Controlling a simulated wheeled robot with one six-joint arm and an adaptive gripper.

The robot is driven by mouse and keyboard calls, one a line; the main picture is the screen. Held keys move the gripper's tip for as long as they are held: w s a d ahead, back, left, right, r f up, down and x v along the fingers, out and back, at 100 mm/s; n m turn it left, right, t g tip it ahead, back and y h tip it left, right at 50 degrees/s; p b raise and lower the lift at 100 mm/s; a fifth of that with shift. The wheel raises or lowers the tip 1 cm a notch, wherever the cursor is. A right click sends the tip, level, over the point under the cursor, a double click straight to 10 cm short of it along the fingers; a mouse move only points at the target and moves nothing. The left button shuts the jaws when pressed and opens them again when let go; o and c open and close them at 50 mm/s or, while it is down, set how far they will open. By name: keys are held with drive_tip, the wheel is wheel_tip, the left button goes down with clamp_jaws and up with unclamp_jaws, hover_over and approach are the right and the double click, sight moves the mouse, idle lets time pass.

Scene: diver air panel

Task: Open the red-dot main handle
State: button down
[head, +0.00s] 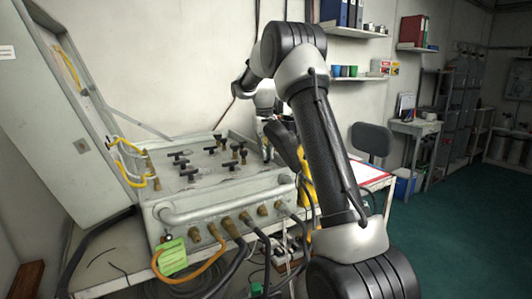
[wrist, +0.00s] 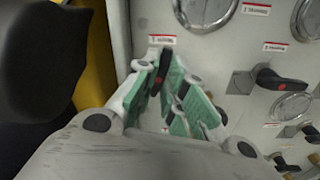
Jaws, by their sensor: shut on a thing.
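The air panel (head: 215,188) is a pale grey box with several black T-shaped handles on its top face. In the wrist view my gripper (wrist: 178,92) has its green-padded fingers closed around a black handle (wrist: 163,67) near the panel's edge. A small red mark shows on this handle, between the fingers; much of the handle is hidden by them. In the head view my arm reaches the panel's far right corner, and the fingertips are too small to make out.
Round gauges (wrist: 205,8) and red-lettered labels (wrist: 257,9) lie around the handles. Hoses (head: 232,232) and brass fittings line the panel's front. A yellow object (head: 306,190) stands beside the panel's right side. A grey cabinet (head: 50,110) stands at left; open green floor (head: 455,225) lies at right.

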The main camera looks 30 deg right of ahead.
drive_tip(key=shift+r+n, duration=0.1)
drive_tip(key=shift+n, duration=0.8)
drive_tip(key=c, duration=1.5)
unclamp_jaws()
drive_tip(key=r, duration=1.2)
drive_tip(key=shift+a, duration=0.25)
drive_tip(key=shift+s+f, duration=0.1)
